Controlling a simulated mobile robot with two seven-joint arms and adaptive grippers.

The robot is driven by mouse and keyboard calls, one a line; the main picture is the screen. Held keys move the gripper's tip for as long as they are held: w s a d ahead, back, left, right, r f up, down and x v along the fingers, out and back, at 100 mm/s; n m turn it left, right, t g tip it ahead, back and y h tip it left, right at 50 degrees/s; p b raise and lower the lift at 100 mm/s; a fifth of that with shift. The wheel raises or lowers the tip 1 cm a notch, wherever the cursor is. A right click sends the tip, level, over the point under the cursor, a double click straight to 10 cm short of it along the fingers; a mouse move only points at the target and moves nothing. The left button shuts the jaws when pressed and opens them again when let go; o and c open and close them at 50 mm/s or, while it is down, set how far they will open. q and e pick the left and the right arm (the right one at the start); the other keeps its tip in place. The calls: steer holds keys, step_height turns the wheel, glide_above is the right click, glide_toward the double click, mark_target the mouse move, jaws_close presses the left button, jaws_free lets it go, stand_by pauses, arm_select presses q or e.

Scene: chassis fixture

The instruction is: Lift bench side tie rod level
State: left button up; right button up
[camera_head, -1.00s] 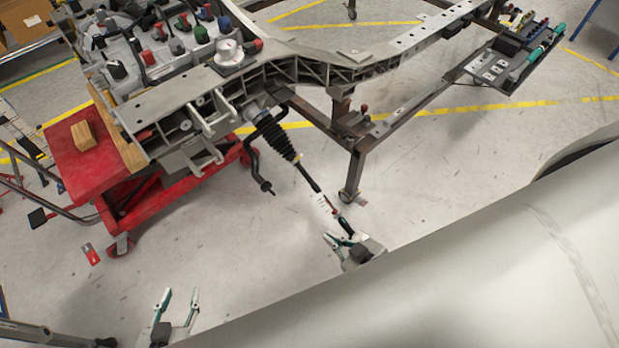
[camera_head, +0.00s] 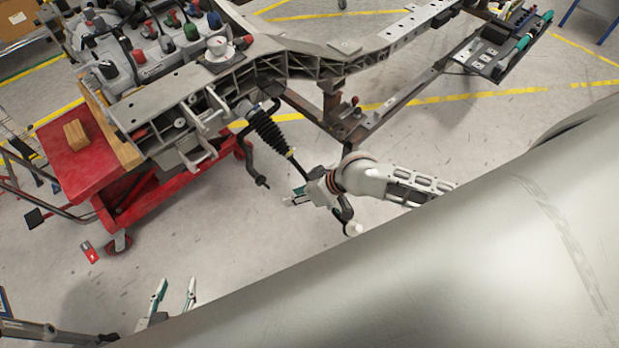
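The tie rod hangs slanted down and to the right from under the chassis frame. Its black ribbed boot (camera_head: 268,131) and a short thin length of rod show, and the rest is hidden behind my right gripper. My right gripper (camera_head: 297,196) is at the rod's lower part, its teal-edged fingers pointing left. Whether the fingers are closed on the rod cannot be told. A dark curved piece with a pale tip shows just below the wrist; what it is part of is unclear. My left gripper (camera_head: 173,294) is open and empty, low at the left, well away from the rod.
The chassis frame (camera_head: 170,100) rests above a red lift cart (camera_head: 75,175) with a wooden block (camera_head: 76,134). A black bent bar (camera_head: 252,165) hangs beside the boot. A brown stand (camera_head: 351,135) and a tool tray (camera_head: 487,60) are behind. The floor between my grippers is clear.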

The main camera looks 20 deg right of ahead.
steer(key=w+d+r+g+h, duration=0.2)
steer(key=w+d+r, duration=0.1)
steer(key=d, duration=0.6)
steer(key=shift+m, duration=0.4)
steer(key=b+x, duration=0.1)
steer(key=x, duration=0.7)
steer(key=shift+f, duration=0.1)
steer(key=shift+c, duration=0.4)
